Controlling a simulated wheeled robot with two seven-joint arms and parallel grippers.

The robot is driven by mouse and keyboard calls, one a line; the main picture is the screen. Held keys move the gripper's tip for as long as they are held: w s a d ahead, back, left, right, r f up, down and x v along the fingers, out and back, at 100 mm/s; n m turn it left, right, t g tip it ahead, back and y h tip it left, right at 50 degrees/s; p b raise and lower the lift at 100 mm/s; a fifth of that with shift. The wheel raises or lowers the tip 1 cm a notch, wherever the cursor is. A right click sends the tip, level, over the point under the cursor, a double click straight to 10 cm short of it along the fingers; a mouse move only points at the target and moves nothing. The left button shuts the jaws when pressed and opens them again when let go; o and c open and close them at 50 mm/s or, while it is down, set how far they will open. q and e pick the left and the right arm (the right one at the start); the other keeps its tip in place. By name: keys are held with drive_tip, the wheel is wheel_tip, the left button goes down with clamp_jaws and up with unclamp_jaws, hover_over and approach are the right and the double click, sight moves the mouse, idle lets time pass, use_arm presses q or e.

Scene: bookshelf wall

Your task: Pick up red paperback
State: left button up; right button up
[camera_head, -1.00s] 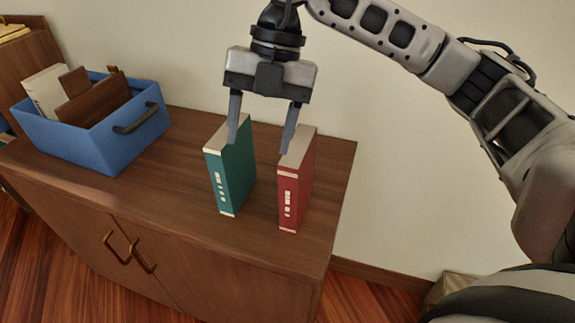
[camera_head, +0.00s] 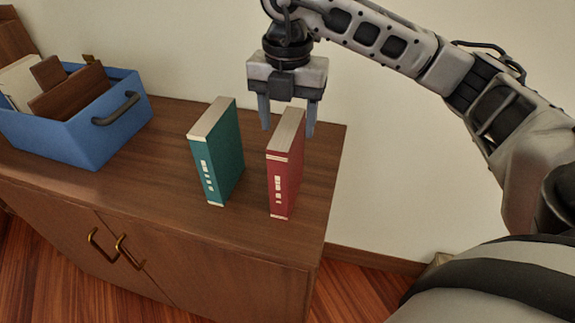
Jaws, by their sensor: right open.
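The red paperback (camera_head: 283,178) stands upright on the wooden cabinet top, near its right end, with its spine facing me. My right gripper (camera_head: 288,132) points down above and around the top of the red paperback. Its fingers are apart, one to the left of the book's top and one to the right. I cannot tell whether either finger touches the book. My left gripper is not in view.
A teal book (camera_head: 218,153) stands upright just left of the red one, with a narrow gap between. A blue bin (camera_head: 75,137) with several items sits at the left of the cabinet (camera_head: 160,140). A pale wall is close behind.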

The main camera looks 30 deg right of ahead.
wheel_tip(320, 180, down, 5)
drive_tip(key=shift+r+p, duration=0.1)
drive_tip(key=shift+p, duration=0.2)
clamp_jaws()
drive_tip(key=shift+w+r, duration=0.1)
idle(1.2)
